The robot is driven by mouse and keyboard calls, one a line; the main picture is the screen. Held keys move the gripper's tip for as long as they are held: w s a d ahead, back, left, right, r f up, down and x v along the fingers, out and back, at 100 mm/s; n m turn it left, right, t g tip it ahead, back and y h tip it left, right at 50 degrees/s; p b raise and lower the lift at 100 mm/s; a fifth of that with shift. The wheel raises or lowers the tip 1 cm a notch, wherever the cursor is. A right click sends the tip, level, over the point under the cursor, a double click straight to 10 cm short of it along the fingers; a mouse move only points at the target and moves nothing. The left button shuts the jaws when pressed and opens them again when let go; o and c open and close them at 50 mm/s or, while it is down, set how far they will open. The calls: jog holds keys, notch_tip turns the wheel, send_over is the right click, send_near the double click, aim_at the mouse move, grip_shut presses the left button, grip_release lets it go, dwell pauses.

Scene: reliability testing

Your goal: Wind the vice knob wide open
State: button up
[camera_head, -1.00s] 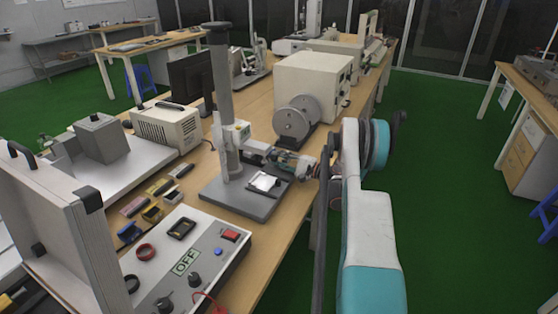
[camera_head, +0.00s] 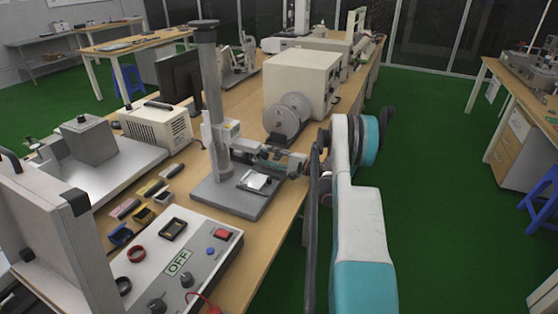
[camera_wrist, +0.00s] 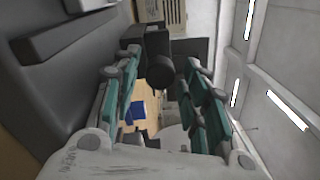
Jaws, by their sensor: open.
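The vice knob (camera_wrist: 160,74) is a black round knob in the wrist view, lying between the two fingertips of my gripper (camera_wrist: 161,62). The gripper is open, with one teal-and-grey finger on each side of the knob. I cannot tell whether either finger touches it. In the head view my gripper (camera_head: 250,153) reaches in from the right beside the upright test stand (camera_head: 211,90), above its grey base plate (camera_head: 225,199). The vice and knob are hard to make out there, largely hidden by the gripper. A small white piece (camera_head: 256,181) lies on the base plate.
A control box marked OFF (camera_head: 205,254) stands in front of the stand. Small coloured trays (camera_head: 143,214) lie to its left. Grey discs (camera_head: 288,117) and a cream cabinet (camera_head: 300,82) stand behind. Green floor (camera_head: 435,200) is open on the right.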

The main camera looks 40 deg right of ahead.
jog(key=m, duration=0.5)
jog(key=shift+a+m, duration=0.1)
jog(key=shift+m, duration=0.2)
jog(key=m, duration=0.6)
jog(key=shift+s+m, duration=0.35)
jog(key=shift+m, duration=0.15)
jog(key=p+v, duration=0.4)
jog(key=v, duration=0.9)
jog(key=shift+s, duration=0.1)
jog(key=w+n, duration=0.1)
jog(key=n, duration=0.1)
jog(key=shift+w+d+n+y, duration=0.2)
jog(key=shift+w+n+y, duration=0.1)
jog(key=shift+w, duration=0.1)
jog(key=b+x, duration=0.2)
jog(key=x, duration=0.4)
jog(key=b+x, duration=0.2)
jog(key=x, duration=0.5)
jog(key=shift+w+a+f, duration=0.2)
jog(key=shift+w, duration=0.1)
jog(key=c, duration=1.1)
